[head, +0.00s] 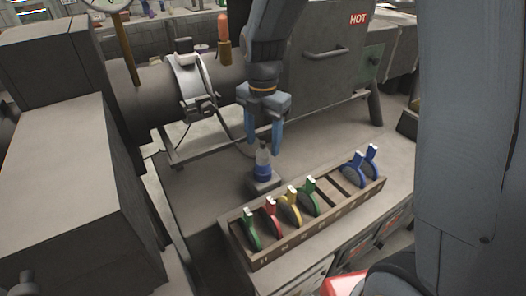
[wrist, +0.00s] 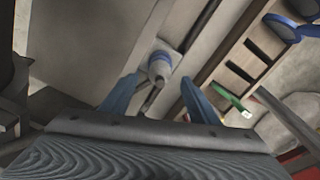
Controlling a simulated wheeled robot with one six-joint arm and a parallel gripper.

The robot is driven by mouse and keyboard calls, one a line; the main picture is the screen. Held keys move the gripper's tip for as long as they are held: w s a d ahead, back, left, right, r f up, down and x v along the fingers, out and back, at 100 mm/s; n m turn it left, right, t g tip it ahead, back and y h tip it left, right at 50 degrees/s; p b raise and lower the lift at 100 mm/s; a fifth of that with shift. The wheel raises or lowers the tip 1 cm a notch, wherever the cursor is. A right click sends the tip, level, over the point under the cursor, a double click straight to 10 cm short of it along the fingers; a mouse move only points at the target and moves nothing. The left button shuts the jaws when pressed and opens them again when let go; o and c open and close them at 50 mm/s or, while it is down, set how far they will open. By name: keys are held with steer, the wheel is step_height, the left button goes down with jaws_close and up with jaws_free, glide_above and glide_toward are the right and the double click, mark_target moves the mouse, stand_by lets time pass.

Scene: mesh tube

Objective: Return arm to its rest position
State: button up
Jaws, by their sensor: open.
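My gripper (head: 264,132) points down above the bench with its two blue fingers apart. A small bottle-like thing (head: 263,165), grey on top with a blue band, stands upright on a small block just below the fingers. The wrist view shows my open gripper (wrist: 158,92) with this bottle-like thing (wrist: 160,68) between and beyond the fingertips. Nothing is held in the fingers. From these views I cannot tell whether the fingertips are level with its top.
A wooden rack (head: 300,232) holds several coloured clips in green, red, yellow and blue, with some empty slots. Behind is a dark cylinder with a metal clamp ring (head: 190,85) and a grey box marked HOT (head: 320,70). A grey cabinet (head: 75,180) stands at left.

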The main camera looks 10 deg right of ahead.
steer(key=shift+r, duration=0.55)
